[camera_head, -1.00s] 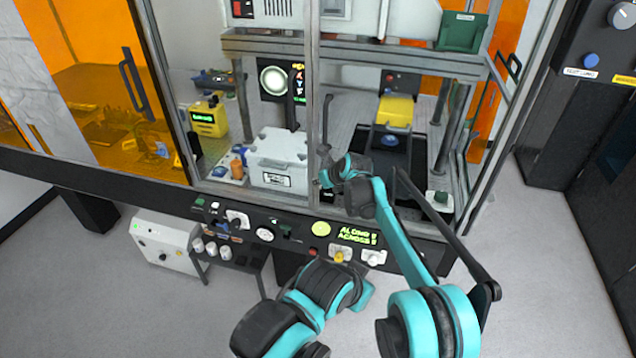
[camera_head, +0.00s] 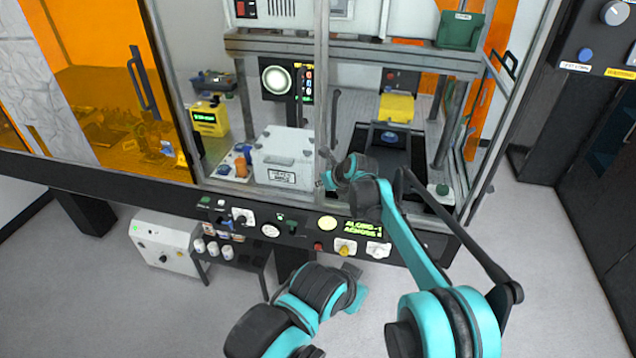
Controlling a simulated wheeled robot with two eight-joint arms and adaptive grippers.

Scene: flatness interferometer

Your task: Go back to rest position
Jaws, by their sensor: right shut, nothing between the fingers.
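My right arm (camera_head: 418,245) reaches up from the bottom right, teal and black. Its gripper (camera_head: 327,172) is small in this view, at the glass front of the cabinet beside the white lidded box (camera_head: 283,160). It is shut and empty. Whether it touches the door frame cannot be told. Another teal and black arm section (camera_head: 310,300) of mine shows at the bottom middle. My left gripper is not in view.
The control panel (camera_head: 290,233) with knobs, buttons and a green-lit display (camera_head: 363,228) runs below my right forearm. A metal post (camera_head: 322,70) stands close to the gripper. A white box (camera_head: 160,240) sits lower left. Grey floor (camera_head: 570,280) is clear at right.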

